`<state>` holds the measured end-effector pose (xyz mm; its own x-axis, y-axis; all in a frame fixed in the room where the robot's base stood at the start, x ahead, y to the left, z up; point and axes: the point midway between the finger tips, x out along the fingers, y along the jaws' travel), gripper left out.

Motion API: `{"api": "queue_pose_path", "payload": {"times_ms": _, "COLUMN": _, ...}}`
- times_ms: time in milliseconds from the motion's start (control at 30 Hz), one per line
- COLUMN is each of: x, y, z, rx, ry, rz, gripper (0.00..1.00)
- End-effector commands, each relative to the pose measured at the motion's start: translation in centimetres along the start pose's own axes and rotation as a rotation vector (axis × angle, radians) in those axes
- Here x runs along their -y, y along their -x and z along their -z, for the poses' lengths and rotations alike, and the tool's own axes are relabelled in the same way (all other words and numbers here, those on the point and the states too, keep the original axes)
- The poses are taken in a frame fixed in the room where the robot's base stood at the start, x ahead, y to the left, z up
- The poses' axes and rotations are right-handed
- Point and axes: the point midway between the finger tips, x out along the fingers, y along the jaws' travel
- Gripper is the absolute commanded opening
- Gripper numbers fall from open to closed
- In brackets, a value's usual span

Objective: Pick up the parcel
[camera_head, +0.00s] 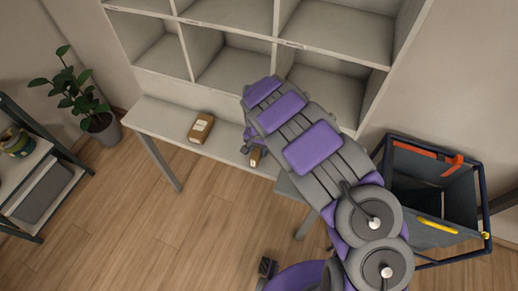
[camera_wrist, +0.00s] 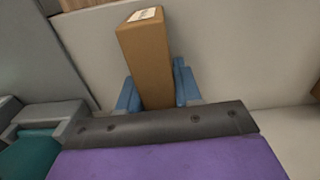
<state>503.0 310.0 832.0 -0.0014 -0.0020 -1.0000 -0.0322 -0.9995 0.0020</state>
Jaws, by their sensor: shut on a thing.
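A small brown parcel (camera_wrist: 146,55) with a white label on its end stands between the two blue fingers of my gripper (camera_wrist: 157,88) in the wrist view. The fingers are shut on its sides. In the head view this parcel (camera_head: 255,157) shows small beside my purple and grey arm, over the front part of the table. My gripper (camera_head: 251,146) is mostly hidden by the arm there. I cannot tell whether the parcel touches the table top.
A second brown parcel (camera_head: 201,128) with a label lies on the pale table (camera_head: 158,115), to the left. Empty cubby shelves (camera_head: 232,70) rise behind the table. A grey bin (camera_head: 430,205) in a dark frame stands at right. A potted plant (camera_head: 102,125) and a rack (camera_head: 45,185) are at left.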

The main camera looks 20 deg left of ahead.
Motion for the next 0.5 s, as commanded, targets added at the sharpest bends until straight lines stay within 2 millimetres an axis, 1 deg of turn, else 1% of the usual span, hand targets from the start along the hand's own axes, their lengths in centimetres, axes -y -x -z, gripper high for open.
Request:
{"api": "queue_pose_path", "payload": {"times_ms": 267, "x": 0.2, "y": 0.1, "z": 0.0, "rx": -0.001, "ry": -0.001, "rz": -0.003, "gripper": 0.04}}
{"api": "queue_pose_path", "payload": {"times_ms": 367, "x": 0.3, "y": 0.6, "z": 0.0, "rx": -0.001, "ry": -0.001, "rz": -0.004, "gripper": 0.04}}
{"api": "queue_pose_path", "payload": {"times_ms": 500, "x": 0.4, "y": 2.0, "z": -0.1, "rx": -0.001, "ry": -0.001, "rz": -0.004, "gripper": 0.04}}
